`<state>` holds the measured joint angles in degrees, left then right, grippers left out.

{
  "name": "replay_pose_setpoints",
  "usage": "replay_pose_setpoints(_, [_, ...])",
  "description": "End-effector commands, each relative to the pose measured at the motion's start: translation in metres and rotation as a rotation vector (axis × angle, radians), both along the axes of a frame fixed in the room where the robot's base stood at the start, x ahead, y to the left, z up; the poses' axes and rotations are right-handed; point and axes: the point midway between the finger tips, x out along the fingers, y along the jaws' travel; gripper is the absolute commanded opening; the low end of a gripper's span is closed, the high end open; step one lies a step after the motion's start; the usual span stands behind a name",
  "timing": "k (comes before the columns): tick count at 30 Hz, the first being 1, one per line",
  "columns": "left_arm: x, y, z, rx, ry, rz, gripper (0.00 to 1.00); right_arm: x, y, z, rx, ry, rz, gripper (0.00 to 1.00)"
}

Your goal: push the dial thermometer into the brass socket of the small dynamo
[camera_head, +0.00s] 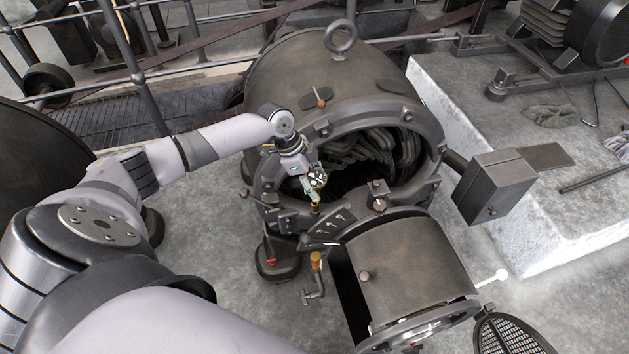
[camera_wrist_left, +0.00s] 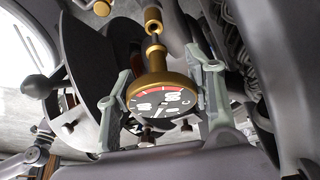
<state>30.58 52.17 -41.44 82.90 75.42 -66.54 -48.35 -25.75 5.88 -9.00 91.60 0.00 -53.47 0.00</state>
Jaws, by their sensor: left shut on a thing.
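My left gripper (camera_head: 309,192) is shut on the dial thermometer (camera_head: 318,180) at the near left rim of the dynamo (camera_head: 325,88). In the left wrist view the thermometer (camera_wrist_left: 163,88) shows a brass case and a dark dial with a red arc, between the two fingers of the gripper (camera_wrist_left: 165,78). Its stem points away from the camera towards a short brass tube, which looks like the socket (camera_wrist_left: 152,20). The two look nearly in line; I cannot tell whether the stem tip is inside. In the head view brass (camera_head: 315,208) shows just below the gripper. My right gripper is not in view.
The dynamo's open round end shows dark windings (camera_head: 370,155). A dark cylinder (camera_head: 410,265) stands in front, and a grey box (camera_head: 495,187) juts out right. A brass-topped valve (camera_head: 316,262) is below the gripper. A railing (camera_head: 145,85) runs behind my left arm.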

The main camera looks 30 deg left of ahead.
Motion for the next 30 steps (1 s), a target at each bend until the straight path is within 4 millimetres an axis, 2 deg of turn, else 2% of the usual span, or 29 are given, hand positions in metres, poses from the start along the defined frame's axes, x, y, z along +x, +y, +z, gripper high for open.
replay_pose_setpoints(26, [0.0002,-0.0001,0.0006,-0.001,0.000,0.000,0.19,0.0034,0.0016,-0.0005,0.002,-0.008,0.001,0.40])
replay_pose_setpoints(30, [0.0002,-0.0002,0.0007,-0.001,0.000,0.000,0.19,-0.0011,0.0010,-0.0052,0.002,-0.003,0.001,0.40])
